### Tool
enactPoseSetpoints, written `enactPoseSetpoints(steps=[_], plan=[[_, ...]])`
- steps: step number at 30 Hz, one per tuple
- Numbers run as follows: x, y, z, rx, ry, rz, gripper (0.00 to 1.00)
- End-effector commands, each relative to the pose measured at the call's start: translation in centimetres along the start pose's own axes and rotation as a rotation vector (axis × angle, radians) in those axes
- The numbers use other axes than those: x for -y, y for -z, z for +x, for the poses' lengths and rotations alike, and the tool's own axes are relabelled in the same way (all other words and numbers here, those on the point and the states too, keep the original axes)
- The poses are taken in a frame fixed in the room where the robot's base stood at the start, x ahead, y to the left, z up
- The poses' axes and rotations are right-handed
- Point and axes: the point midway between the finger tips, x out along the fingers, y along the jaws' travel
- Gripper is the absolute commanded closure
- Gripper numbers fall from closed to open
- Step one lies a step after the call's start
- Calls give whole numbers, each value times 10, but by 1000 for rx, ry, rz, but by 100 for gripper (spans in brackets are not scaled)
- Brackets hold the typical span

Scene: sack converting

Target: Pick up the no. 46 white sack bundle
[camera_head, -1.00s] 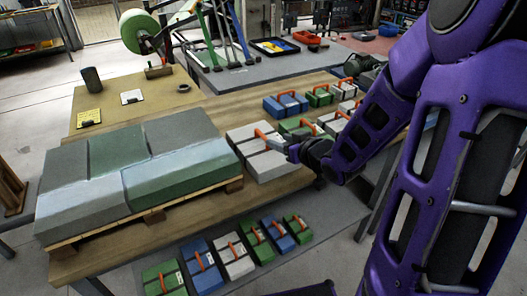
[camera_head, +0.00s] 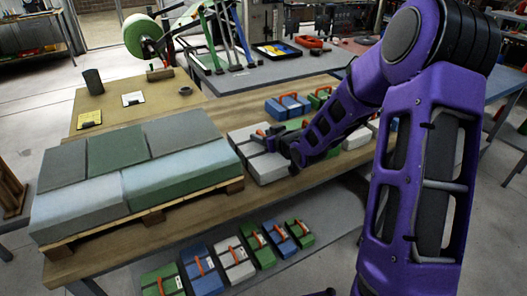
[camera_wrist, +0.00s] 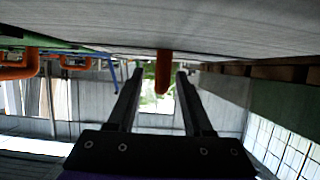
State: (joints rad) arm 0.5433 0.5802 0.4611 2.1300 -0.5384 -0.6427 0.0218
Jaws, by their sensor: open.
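A white sack bundle (camera_head: 264,170) with dark straps lies on the wooden table, just right of the pallet stack. Its number is not legible, so I cannot confirm it is no. 46. My gripper (camera_head: 274,134) is over this bundle in the head view, and my forearm hides part of it. In the wrist view, my gripper (camera_wrist: 160,78) has its two fingers apart. An orange handle (camera_wrist: 163,70) shows between the fingertips, under a broad pale surface. I cannot tell whether the fingers touch the handle.
A pallet stack of grey, green and pale sacks (camera_head: 105,195) stands close on the left. Blue (camera_head: 288,106) and green (camera_head: 319,98) bundles lie behind my forearm. More bundles, including a white one (camera_head: 234,262), line the lower shelf. A green roll (camera_head: 142,36) stands at the back.

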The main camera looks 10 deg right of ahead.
Motion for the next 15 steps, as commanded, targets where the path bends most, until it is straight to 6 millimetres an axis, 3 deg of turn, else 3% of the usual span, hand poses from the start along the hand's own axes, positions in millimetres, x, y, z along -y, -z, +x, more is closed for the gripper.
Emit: enactPoseSetpoints(steps=[4, 12, 15], plan=[[0, 0, 0, 0, 0, 0, 49], [0, 0, 0, 0, 0, 0, 96], [0, 0, -1, 0, 0, 1, 100]])
